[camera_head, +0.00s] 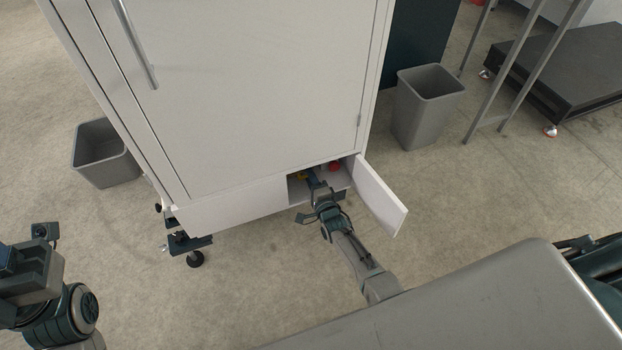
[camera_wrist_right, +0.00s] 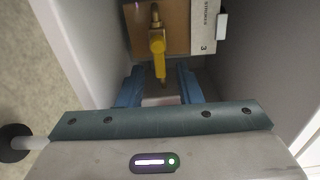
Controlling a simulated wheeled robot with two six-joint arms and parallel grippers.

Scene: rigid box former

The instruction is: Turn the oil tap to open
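The yellow oil tap (camera_wrist_right: 158,50) sits inside the low compartment of the white cabinet, and its handle points toward my right gripper in the right wrist view. In the head view a small bit of yellow (camera_head: 302,177) shows beside the gripper. My right gripper (camera_head: 313,180) reaches into the compartment. Its blue fingers (camera_wrist_right: 160,88) are apart, one on each side of the handle's lower end, with gaps visible. My left arm (camera_head: 35,275) shows at the left edge, away from the cabinet; its fingers cannot be made out clearly.
The white cabinet's small door (camera_head: 378,195) stands open to the right of my right arm. A red item (camera_head: 334,166) is inside the compartment. Grey bins (camera_head: 428,105) (camera_head: 103,155) stand on either side. A labelled panel (camera_wrist_right: 203,25) is beside the tap.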

